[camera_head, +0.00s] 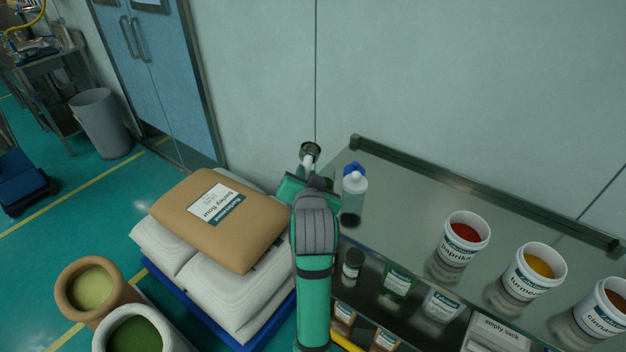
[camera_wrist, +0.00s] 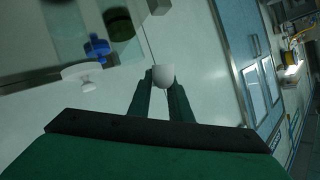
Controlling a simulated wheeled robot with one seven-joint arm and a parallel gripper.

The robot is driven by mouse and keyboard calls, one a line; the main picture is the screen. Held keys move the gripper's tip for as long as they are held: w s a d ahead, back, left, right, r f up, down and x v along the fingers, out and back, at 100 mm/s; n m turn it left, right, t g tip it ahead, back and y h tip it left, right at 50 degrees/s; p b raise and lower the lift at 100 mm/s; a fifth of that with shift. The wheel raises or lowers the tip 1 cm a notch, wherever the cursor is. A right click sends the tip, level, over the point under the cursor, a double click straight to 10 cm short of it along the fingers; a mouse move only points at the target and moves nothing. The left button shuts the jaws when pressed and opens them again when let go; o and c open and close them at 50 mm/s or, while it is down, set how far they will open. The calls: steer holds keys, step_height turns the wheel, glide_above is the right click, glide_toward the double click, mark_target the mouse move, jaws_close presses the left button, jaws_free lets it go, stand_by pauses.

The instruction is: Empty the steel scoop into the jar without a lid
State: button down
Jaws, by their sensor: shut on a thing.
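My gripper (camera_head: 307,176) is raised at the left end of the glass-topped table. It is shut on a pale-handled thing, likely the steel scoop (camera_head: 310,150), whose dark round end with a metal rim shows just beyond the fingers. In the wrist view a pale rounded end (camera_wrist: 163,76) shows between my fingers (camera_wrist: 163,95). What the scoop holds is not visible. I cannot tell which jar lacks a lid.
A clear bottle with a white cap (camera_head: 353,184) and a blue-capped one (camera_head: 353,168) stand right of my gripper. Open tubs of paprika (camera_head: 458,248), turmeric (camera_head: 530,285) and cinnamon (camera_head: 600,320) stand farther right. Flour sacks (camera_head: 255,225) are piled on the left.

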steer(key=shift+w+a+r+n+h, duration=0.1)
steer(key=shift+a+r+n+h, duration=0.25)
steer(key=shift+n, duration=0.2)
steer(key=shift+a+r+n+h, duration=0.2)
steer(key=shift+a+n+h, duration=0.1)
steer(key=shift+n+h, duration=0.2)
steer(key=shift+d+r, duration=0.15)
steer(key=shift+r, duration=0.25)
steer(key=shift+r+y, duration=0.25)
steer(key=shift+r, duration=1.7)
steer(key=shift+d, duration=0.1)
